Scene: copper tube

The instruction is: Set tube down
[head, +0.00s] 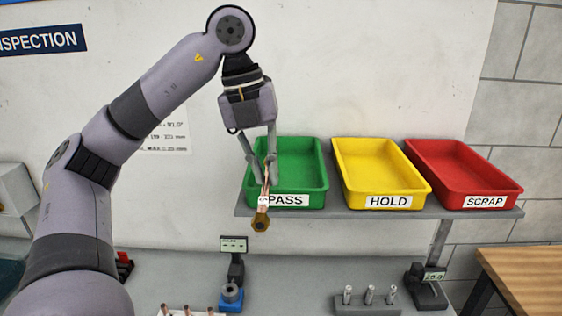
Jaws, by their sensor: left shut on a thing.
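A copper tube (266,182) with a brass-coloured fitting (260,222) at its lower end hangs from my left gripper (264,179), which is shut on it. The tube is near upright, slightly tilted. In the picture it overlaps the left part of the green PASS bin (305,165). I cannot tell whether it is over the bin or in front of it. The yellow HOLD bin (380,170) and the red SCRAP bin (462,172) stand to its right. All three bins look empty. My right gripper is not in view.
The bins sit on a grey raised shelf (350,213). Below, the bench holds a blue-based gauge with a display (232,245), a rack with several copper pieces, a block with metal pins (368,297), and another gauge (430,288). A wooden table (525,275) is at right.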

